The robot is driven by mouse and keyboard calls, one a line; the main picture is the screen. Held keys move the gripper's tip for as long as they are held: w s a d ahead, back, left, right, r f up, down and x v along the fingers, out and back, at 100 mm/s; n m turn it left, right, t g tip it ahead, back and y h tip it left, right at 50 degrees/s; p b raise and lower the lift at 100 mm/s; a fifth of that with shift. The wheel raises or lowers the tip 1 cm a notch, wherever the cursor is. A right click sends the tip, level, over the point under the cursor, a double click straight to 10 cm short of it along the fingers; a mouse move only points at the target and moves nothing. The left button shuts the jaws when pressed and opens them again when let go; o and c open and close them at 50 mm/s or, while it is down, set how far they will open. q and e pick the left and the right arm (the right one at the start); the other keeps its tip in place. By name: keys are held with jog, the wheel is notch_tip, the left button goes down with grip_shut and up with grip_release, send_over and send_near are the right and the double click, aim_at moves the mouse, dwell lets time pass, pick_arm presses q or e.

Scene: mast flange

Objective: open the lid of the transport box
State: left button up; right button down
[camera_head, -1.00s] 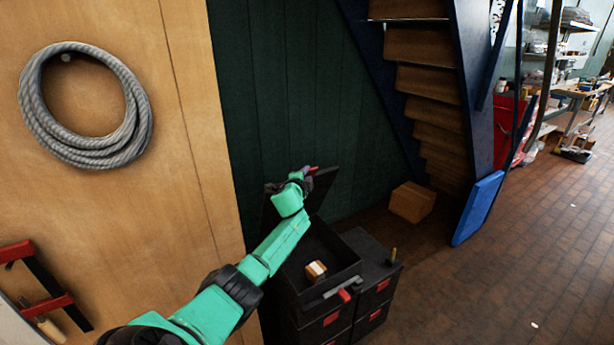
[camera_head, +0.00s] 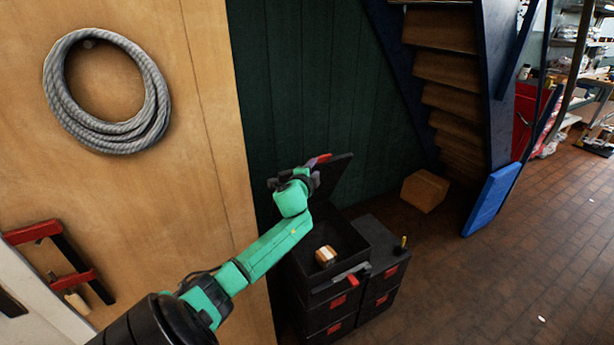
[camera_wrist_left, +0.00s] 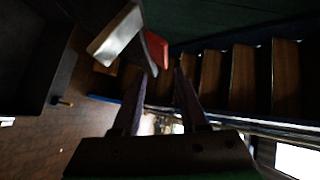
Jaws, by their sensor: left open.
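The black transport box (camera_head: 371,238) stands at lower centre in the head view, with its top open. Its lid (camera_head: 334,180) is raised steeply at the back left, partly hidden by my gripper. A small brown carton with a white band (camera_head: 326,256) lies inside. My left gripper (camera_head: 317,168) is at the raised lid's upper edge, beside a red piece. In the left wrist view, my left gripper (camera_wrist_left: 160,85) has its fingers apart. A grey metal plate (camera_wrist_left: 116,36) and a red part (camera_wrist_left: 157,49) lie just beyond the fingertips, with nothing clearly between them. My right gripper is not seen.
A second black case (camera_head: 388,258) stands against the box's right side. A cardboard box (camera_head: 425,190) is on the floor by the stairs (camera_head: 445,97). A wooden panel (camera_head: 200,120) with a coiled rope (camera_head: 64,105) is at left. Brick floor at right is open.

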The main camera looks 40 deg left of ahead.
pick_arm(q)
jog(key=v, duration=0.7)
jog(key=shift+s+d+b, duration=0.2)
jog(key=shift+s+b, duration=0.05)
jog(key=shift+b, duration=0.05)
jog(key=s+d+f+n+g+h+b, duration=0.1)
jog(key=s+f+n+g, duration=0.2)
jog(key=f, duration=1.2)
jog(key=s+d+f+g+h+b, duration=0.15)
jog(key=s+f, duration=0.35)
jog(key=f, duration=1.1)
jog(key=s+d+f+n+g+h+b, duration=0.15)
jog(key=s+d+f, duration=0.25)
jog(key=s+f, duration=0.4)
jog(key=s+d+f+n+g+h, duration=0.1)
jog(key=s+d+f+g, duration=0.2)
jog(key=s+f, duration=0.5)
jog(key=s+d+f+n+g+h, duration=0.1)
jog(key=s+d+f+g, duration=0.1)
jog(key=s+d+f, duration=0.4)
jog(key=s+d+f+n+g+h+b, duration=0.1)
jog(key=s+d+f+g, duration=0.1)
jog(key=s+d+f, duration=0.5)
jog(key=s, duration=0.5)
jog(key=shift+f, duration=0.35)
